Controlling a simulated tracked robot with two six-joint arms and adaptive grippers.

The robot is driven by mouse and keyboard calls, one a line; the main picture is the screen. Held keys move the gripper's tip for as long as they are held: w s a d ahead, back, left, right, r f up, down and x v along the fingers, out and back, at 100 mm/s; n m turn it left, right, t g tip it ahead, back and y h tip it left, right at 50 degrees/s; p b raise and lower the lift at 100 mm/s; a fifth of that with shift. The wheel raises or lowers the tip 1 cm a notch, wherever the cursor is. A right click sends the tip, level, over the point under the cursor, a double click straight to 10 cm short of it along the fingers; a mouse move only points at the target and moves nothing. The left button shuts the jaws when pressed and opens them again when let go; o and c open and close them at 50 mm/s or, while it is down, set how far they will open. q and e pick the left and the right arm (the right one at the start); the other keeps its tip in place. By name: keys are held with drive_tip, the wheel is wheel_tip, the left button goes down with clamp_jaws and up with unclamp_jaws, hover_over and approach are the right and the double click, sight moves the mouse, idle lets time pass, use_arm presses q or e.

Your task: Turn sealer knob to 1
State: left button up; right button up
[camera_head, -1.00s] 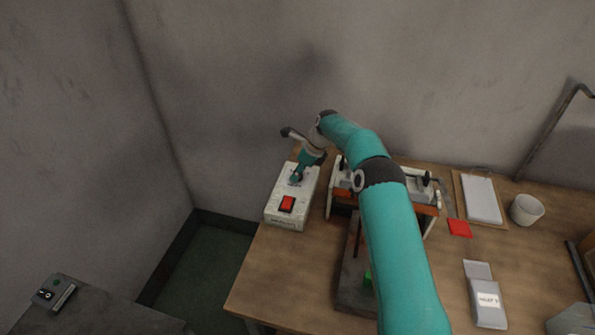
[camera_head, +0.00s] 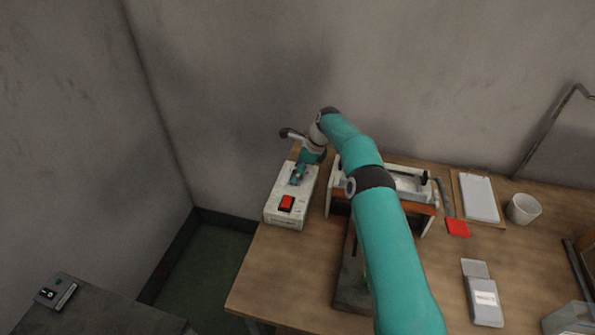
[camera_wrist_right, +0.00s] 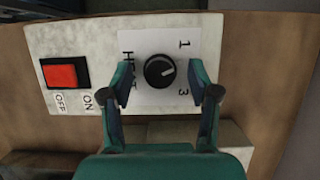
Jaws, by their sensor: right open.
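The sealer's control box (camera_head: 272,214) is white and stands at the left end of the wooden table. In the right wrist view its dark round knob (camera_wrist_right: 160,71) sits on a white label plate with a "1" and a "3" on its right side and "HEAT" on its left. The knob's pale pointer line points right and slightly up, between the two numbers. My right gripper (camera_head: 297,179) is over the knob end of the box. Its open fingers (camera_wrist_right: 160,84) straddle the knob, one on each side, with visible gaps. My left gripper is not in view.
A red switch (camera_head: 287,203) marked ON and OFF is on the same box. The sealer frame (camera_head: 427,204) stands just right, partly behind my right arm.

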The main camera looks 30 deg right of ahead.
drive_tip(key=shift+r, duration=0.1)
drive_tip(key=v, duration=1.1)
drive_tip(key=shift+s+r, duration=0.15)
drive_tip(key=shift+r, duration=0.15)
drive_tip(key=shift+d, duration=0.1)
drive_tip(key=s+d+f+n+g+h, duration=0.1)
drive_tip(key=s+d+n+g+h, duration=0.15)
drive_tip(key=s+n, duration=0.2)
drive_tip(key=w+a+r+n+h+b, duration=0.2)
drive_tip(key=w+a+r+n+b, duration=0.1)
drive_tip(key=a+n, duration=0.25)
drive_tip(key=w+a+r+n+h+b, duration=0.2)
drive_tip(key=w+a+n+h+b, duration=0.15)
drive_tip(key=a, duration=0.35)
drive_tip(key=shift+t+y, duration=0.25)
drive_tip(key=shift+y, duration=0.05)
drive_tip(key=p+x, duration=0.2)
drive_tip(key=x, duration=1.4)
drive_tip(key=shift+s+d+p, duration=0.1)
drive_tip(key=shift+p, duration=0.2)
